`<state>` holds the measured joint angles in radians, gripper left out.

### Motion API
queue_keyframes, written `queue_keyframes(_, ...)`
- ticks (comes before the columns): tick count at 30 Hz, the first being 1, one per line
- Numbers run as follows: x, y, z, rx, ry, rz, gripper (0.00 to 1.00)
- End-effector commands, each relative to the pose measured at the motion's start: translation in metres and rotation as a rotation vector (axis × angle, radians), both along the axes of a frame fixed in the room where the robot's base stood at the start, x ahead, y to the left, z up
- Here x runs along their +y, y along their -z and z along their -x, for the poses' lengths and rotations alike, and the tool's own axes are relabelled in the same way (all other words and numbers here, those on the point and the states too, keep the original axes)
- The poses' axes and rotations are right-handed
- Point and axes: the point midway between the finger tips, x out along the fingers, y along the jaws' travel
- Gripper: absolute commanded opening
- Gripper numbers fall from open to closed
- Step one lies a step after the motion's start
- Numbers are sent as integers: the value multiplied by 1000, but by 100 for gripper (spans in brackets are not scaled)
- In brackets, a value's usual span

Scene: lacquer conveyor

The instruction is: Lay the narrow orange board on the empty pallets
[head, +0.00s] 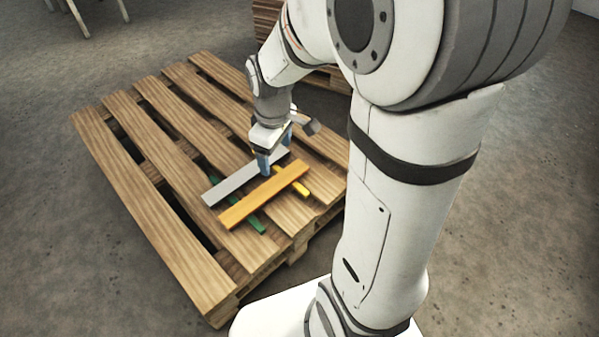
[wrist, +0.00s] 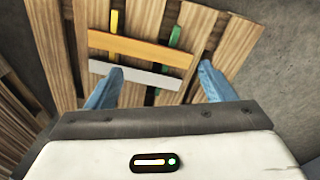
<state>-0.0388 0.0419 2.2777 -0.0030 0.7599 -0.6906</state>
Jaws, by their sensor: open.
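An orange board (head: 265,197) lies flat on a wooden pallet (head: 170,235), across a green strip (head: 250,219) and a yellow strip (head: 304,191). It also shows in the wrist view (wrist: 140,52). A light grey board (head: 228,186) lies parallel beside it, on its far side in the head view. My gripper (head: 276,154) is open and empty, with its blue fingers over the grey board's right part in the head view. In the wrist view the fingers (wrist: 161,68) point toward the boards and touch neither clearly. A stack of brown pallets (head: 267,22) stands behind; my arm hides most of it.
Dark slatted wood (wrist: 14,115) shows at the left of the wrist view. Light furniture legs (head: 83,12) stand at the far upper left. Concrete floor (head: 60,260) around the pallet is clear. The far slats of the pallet are bare.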

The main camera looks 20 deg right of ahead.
Motion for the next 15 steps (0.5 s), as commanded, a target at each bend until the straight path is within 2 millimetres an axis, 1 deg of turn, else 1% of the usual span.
queue_keyframes(1, 0, -14, 19, -14, 104, -8, 76)
queue_keyframes(3, 0, -26, 44, -20, 255, -19, 76)
queue_keyframes(6, 0, -37, 74, -29, 446, -35, 76)
queue_keyframes(9, 0, -43, 97, -34, 590, -48, 76)
queue_keyframes(12, 0, -46, 111, -35, 682, -56, 76)
queue_keyframes(13, -8, -46, 113, -35, 699, -57, 76)
queue_keyframes(15, -14, -46, 117, -35, 726, -58, 76)
